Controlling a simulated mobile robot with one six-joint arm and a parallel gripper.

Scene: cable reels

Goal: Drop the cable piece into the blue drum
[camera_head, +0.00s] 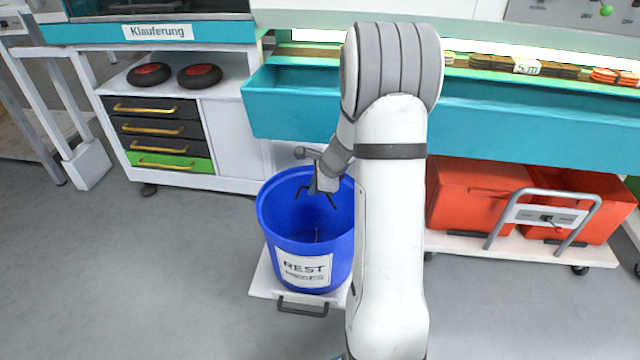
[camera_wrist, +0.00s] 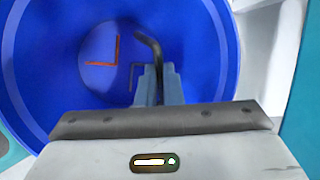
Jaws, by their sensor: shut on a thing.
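The blue drum (camera_head: 290,247), with a white label reading REST, stands open on a low white base. My gripper (camera_head: 318,192) is above the drum's opening, pointing down into it. In the wrist view my gripper (camera_wrist: 159,75) is shut on a dark, bent cable piece (camera_wrist: 151,46), whose curved end sticks out past the fingertips. The drum's round interior (camera_wrist: 45,70) fills most of that view below the cable piece. The part of the cable between the fingers is hidden.
A red bent piece (camera_wrist: 104,62) and a dark bent piece (camera_wrist: 134,75) lie at the drum's bottom. A teal bench (camera_head: 500,120) runs behind, with red crates (camera_head: 470,195) on a low cart to the right. A drawer cabinet (camera_head: 157,130) stands left. Floor is clear at front left.

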